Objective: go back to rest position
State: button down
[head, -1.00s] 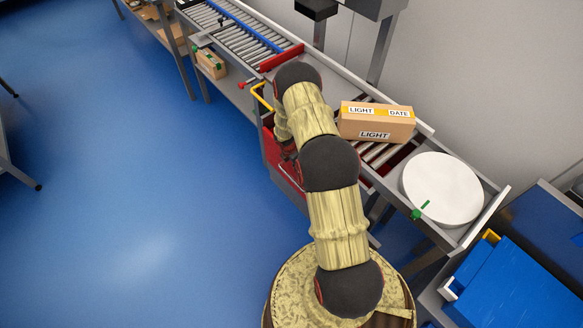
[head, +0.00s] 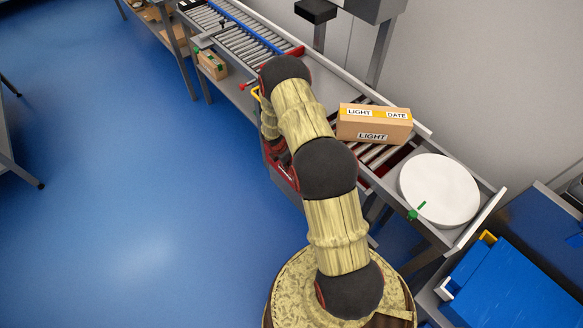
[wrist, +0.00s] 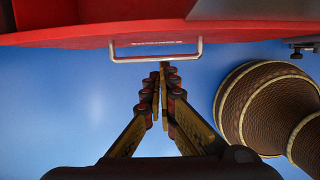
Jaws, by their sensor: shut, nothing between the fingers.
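My gripper (wrist: 164,75) is shut and empty in the wrist view, its fingertips together over blue floor. In that picture the fingertips point at a red surface (wrist: 60,32) with a metal handle (wrist: 155,58) on its edge. I cannot tell whether they touch the handle. In the head view my arm reaches up from its base along the left side of the conveyor, and the gripper itself is hidden behind the arm.
A cardboard box (head: 374,133) labelled LIGHT and DATE sits on the conveyor rollers. A white round plate (head: 439,190) is nearer me. Blue tubs (head: 515,290) stand at the lower right. A roller conveyor (head: 240,45) runs to the back. The floor (head: 120,180) at left is clear.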

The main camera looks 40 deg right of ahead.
jog(key=shift+p+v, duration=0.5)
jog(key=shift+v, duration=1.85)
jog(key=shift+a, duration=0.1)
